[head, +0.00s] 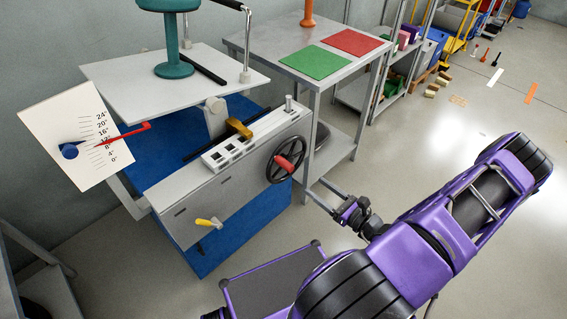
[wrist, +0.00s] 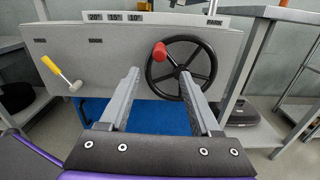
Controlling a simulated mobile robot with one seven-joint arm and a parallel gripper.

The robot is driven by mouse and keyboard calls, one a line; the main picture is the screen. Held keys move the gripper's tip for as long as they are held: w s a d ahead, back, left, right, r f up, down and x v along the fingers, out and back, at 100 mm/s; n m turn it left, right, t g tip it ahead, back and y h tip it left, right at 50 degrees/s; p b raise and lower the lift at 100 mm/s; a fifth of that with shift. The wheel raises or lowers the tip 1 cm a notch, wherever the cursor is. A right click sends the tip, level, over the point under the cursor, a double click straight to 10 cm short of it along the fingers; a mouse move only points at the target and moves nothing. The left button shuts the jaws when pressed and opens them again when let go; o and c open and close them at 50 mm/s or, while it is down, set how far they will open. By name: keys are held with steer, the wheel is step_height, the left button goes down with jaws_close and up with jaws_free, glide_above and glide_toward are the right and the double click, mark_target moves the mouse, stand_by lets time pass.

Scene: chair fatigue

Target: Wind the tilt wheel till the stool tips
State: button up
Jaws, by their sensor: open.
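The black tilt wheel (head: 270,173) with a red knob (head: 287,164) is on the right end of the grey front panel. In the wrist view the wheel (wrist: 209,68) faces me, with its red knob (wrist: 160,52) at its upper left. My gripper (head: 315,188) is open and empty, just in front of the wheel. In the wrist view its fingertips (wrist: 160,75) are apart, below the knob. The teal stool (head: 174,70) stands upright on the white tilt plate (head: 130,88). A red pointer (head: 128,134) crosses a degree scale (head: 60,110), around 12°.
A yellow-handled lever (head: 208,222) sticks out low on the panel. A bench (head: 335,70) with green and red mats stands right of the rig. Open floor lies further right.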

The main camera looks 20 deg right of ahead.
mark_target(277, 157)
steer(key=b+x, duration=0.1)
steer(key=x, duration=1.3)
steer(key=shift+w+a+f, duration=0.1)
steer(key=shift+w+a, duration=0.05)
steer(key=shift+w, duration=0.2)
jaws_close()
stand_by(0.6)
